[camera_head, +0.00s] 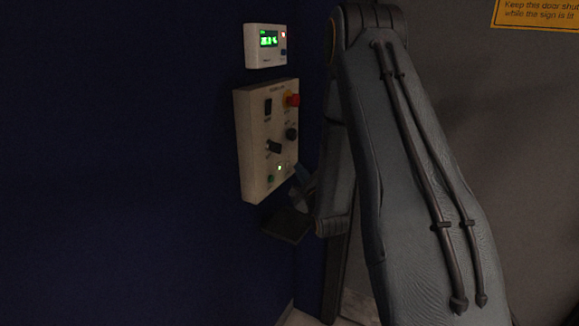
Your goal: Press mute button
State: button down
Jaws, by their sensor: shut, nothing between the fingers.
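A cream control panel (249,150) is on the dark blue wall, left of my arm. It carries a red knob (293,100), a black rocker switch (268,108), a dark round knob (292,134), a dark lever-like knob (273,147), a small lit green light (280,168) and a green button (271,179). The labels are too small to tell which control is mute. My gripper (298,190) is shut and empty beside the panel's lower right edge, partly hidden by my arm; contact is unclear.
A dark flat piece (287,224) shows below the panel. A yellow sign (535,14) is on the grey surface at the upper right. The blue wall left of the panel is bare. My arm hides much of the middle right.

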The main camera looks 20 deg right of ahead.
jog(key=shift+w, duration=0.1)
jog(key=shift+w+a, duration=0.2)
jog(key=shift+a, duration=0.05)
jog(key=shift+w+a, duration=0.2)
jog(key=shift+w, duration=0.1)
dwell(0.8)
jog(key=shift+s+d, duration=0.5)
jog(key=shift+s, duration=0.15)
dwell(0.3)
jog(key=s+d, duration=0.1)
jog(key=s, duration=0.1)
jog(key=s+d+p, duration=0.1)
jog(key=s+d, duration=0.1)
dwell(0.4)
dwell(0.6)
